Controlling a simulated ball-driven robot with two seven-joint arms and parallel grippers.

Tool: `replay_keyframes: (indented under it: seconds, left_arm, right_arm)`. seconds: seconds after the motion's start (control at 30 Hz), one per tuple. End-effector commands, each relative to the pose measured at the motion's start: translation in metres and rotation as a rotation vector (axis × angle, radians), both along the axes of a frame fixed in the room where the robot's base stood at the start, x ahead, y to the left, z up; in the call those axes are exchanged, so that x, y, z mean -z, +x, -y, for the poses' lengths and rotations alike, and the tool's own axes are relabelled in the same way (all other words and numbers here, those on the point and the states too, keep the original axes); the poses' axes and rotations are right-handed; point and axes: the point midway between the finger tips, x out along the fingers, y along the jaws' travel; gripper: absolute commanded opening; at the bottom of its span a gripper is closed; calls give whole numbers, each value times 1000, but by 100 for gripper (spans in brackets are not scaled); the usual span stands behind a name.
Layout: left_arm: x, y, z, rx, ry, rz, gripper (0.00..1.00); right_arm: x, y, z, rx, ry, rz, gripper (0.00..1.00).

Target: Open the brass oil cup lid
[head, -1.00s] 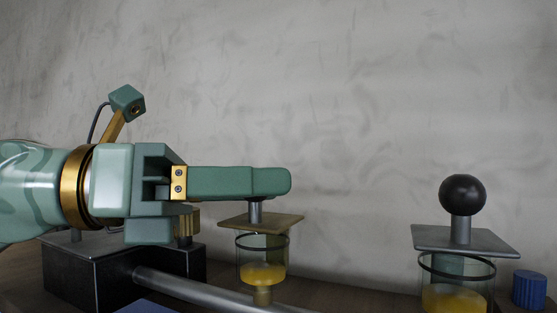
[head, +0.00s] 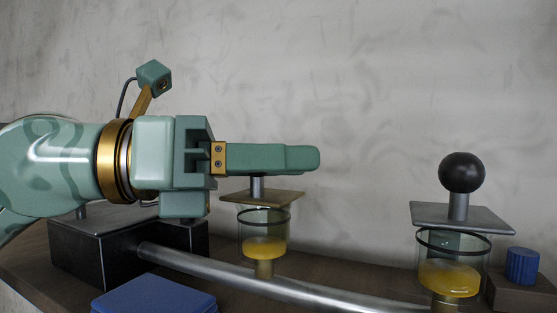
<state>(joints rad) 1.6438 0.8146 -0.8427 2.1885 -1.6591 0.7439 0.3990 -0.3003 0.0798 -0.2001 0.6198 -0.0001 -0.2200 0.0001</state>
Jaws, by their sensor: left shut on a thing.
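The brass oil cup has a flat brass lid (head: 280,198) on a short grey stem, above a glass cup (head: 265,230) with yellow oil in the bottom. The lid lies level over the glass. My left gripper (head: 285,158) comes in from the left, its fingers level, directly over the lid at the top of the stem. It is shut on the lid's knob, which the fingers hide. My right gripper is not in view.
A second oil cup (head: 448,278) with a grey lid (head: 463,216) and black ball knob (head: 461,172) stands at the right. A metal pipe (head: 200,265) runs from a black block (head: 85,255) below the cups. Blue items (head: 155,296) lie in front and far right (head: 522,266).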

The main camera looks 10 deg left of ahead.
Motion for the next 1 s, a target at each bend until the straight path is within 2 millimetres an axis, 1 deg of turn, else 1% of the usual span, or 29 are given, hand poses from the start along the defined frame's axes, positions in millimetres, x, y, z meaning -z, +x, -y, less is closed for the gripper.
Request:
replay_keyframes:
  seconds: [0.27,0.7,1.0]
  left_arm:
    - [-6,5,2,1,47,-141,2]
    - [-14,18,6,1,143,-437,2]
    - [-14,22,8,0,178,-544,2]
  right_arm:
    - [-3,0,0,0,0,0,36]
    - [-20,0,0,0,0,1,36]
    - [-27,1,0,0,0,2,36]
